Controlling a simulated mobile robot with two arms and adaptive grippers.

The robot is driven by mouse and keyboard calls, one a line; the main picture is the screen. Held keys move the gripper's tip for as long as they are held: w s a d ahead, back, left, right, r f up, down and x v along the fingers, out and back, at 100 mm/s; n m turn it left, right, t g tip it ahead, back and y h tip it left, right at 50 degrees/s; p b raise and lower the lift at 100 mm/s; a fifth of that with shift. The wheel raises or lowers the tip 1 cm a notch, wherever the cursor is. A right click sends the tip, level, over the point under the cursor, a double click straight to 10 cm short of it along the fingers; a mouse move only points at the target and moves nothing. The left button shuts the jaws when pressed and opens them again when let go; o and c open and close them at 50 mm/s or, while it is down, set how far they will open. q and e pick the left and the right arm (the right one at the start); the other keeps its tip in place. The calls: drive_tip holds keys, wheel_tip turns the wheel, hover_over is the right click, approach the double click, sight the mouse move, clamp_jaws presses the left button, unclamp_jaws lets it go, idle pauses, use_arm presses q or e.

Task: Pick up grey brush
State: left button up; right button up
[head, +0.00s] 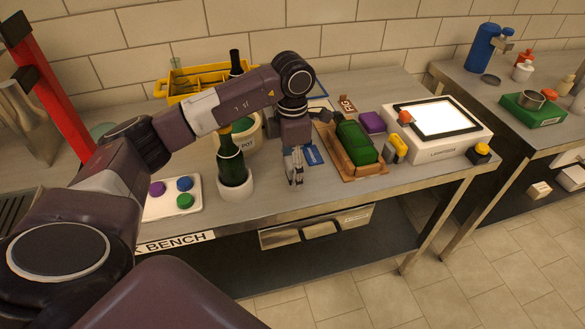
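My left gripper (295,181) points down over the front part of the workbench, between the green bottle standing in a white holder and the wooden tray. Its grey fingers look close together, but I cannot tell whether they are shut or hold anything. I cannot clearly make out a grey brush; it may be hidden behind or merged with the gripper. A small yellow and grey item (397,149) lies right of the wooden tray, apart from the gripper. My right gripper is not in view.
The upright green bottle (230,162) is close left of the gripper. The wooden tray (371,171) with a green bottle lying in it is close right. A blue card (314,155) lies beside the gripper. A white lightbox (440,150) stands farther right. The bench's front strip is clear.

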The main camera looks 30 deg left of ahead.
use_arm(q)
drive_tip(key=c, duration=1.2)
drive_tip(key=shift+c, duration=0.3)
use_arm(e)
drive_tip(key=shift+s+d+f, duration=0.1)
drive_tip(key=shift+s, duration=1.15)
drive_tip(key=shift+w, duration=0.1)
use_arm(q)
drive_tip(key=shift+r, duration=0.5)
wheel_tip(320, 180, up, 10)
drive_tip(key=shift+w+r+b, duration=0.1)
drive_tip(key=shift+b, duration=0.2)
wheel_tip(320, 180, up, 9)
drive_tip(key=p, duration=0.2)
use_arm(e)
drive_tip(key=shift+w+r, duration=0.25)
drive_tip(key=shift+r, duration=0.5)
